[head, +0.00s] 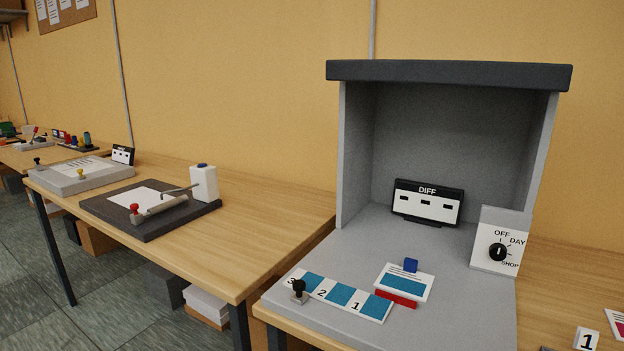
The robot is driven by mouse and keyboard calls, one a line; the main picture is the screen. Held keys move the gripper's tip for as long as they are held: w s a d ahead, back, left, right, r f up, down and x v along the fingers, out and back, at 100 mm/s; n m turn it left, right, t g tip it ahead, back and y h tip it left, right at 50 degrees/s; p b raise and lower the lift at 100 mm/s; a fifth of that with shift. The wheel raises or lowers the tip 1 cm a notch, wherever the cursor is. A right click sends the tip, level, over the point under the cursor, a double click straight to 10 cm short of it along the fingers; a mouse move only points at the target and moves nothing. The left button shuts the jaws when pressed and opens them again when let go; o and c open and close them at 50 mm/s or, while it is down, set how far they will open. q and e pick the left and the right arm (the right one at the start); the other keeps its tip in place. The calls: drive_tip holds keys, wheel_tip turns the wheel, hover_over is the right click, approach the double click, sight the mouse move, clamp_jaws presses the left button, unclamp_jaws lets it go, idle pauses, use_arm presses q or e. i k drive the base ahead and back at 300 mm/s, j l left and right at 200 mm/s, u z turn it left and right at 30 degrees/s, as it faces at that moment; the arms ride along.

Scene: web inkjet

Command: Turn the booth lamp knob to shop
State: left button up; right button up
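The booth lamp knob (498,253) is a black round dial on a pale grey switch box (487,265) at the right front of the grey viewing booth (447,130). The labels OFF, DAY and SHOP stand around the knob, with OFF above, DAY at upper right and SHOP at lower right. The white mark on the knob looks about upright, towards OFF. Neither of my grippers is in view.
In the booth stand a DIFF display (428,205), a numbered blue-and-white strip (340,295) with a black knob, and a printed card (403,282) with a blue block and red bar. A block marked 1 (587,339) lies at lower right. Another wooden table (270,235) stands left.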

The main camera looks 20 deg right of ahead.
sight(498, 251)
drive_tip(key=z, duration=1.25)
drive_tip(key=j+u, duration=0.1)
drive_tip(key=j, duration=1.1)
